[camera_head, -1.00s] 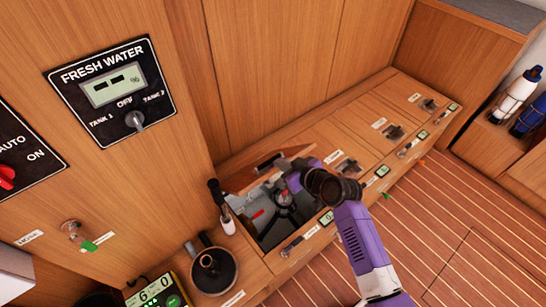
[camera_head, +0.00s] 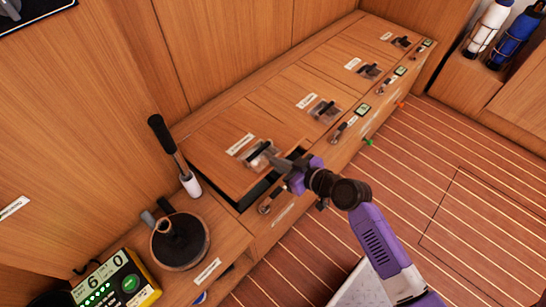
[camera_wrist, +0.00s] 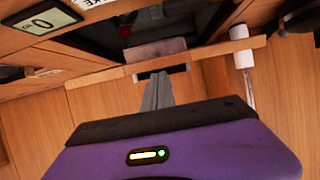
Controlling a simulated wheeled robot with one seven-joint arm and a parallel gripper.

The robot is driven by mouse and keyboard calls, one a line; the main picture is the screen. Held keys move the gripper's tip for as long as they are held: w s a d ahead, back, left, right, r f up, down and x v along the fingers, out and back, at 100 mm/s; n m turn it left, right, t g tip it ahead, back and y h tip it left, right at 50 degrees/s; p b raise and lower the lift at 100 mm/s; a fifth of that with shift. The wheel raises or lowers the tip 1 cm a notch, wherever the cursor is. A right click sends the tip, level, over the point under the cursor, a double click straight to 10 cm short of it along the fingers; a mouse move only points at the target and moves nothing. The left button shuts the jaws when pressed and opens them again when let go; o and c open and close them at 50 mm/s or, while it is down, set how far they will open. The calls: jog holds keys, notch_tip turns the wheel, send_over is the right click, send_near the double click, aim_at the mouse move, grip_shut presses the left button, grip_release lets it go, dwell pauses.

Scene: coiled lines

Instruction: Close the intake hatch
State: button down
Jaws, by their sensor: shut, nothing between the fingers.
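The intake hatch (camera_head: 212,155) is a wooden lid in the bench top, nearest of a row of lids. It is tilted slightly, its front edge raised, with a dark gap below it. A latch handle (camera_head: 258,154) sits near its front edge. My gripper (camera_head: 280,164) is shut and empty, its fingertips close to the latch and front edge; I cannot tell whether they touch. In the wrist view, the shut fingers (camera_wrist: 157,90) point at the lid's edge (camera_wrist: 205,50), seen nearly edge-on. The locker inside is mostly hidden.
A hand pump with a black lever (camera_head: 172,150) stands left of the hatch. A round pot-like fitting (camera_head: 180,240) and a green-lit display box (camera_head: 115,283) are nearer. Other lids with latches run along the bench. The striped floor (camera_head: 440,190) at right is clear.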

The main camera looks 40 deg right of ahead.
jog(key=f+b, duration=0.2)
jog(key=f, duration=0.1)
jog(key=s+f+b, duration=0.1)
jog(key=f+b, duration=0.1)
jog(key=f, duration=0.1)
jog(key=shift+s+f, duration=0.15)
dwell(0.3)
jog(key=p+v, duration=0.1)
jog(key=v, duration=0.6)
jog(key=shift+s, duration=0.4)
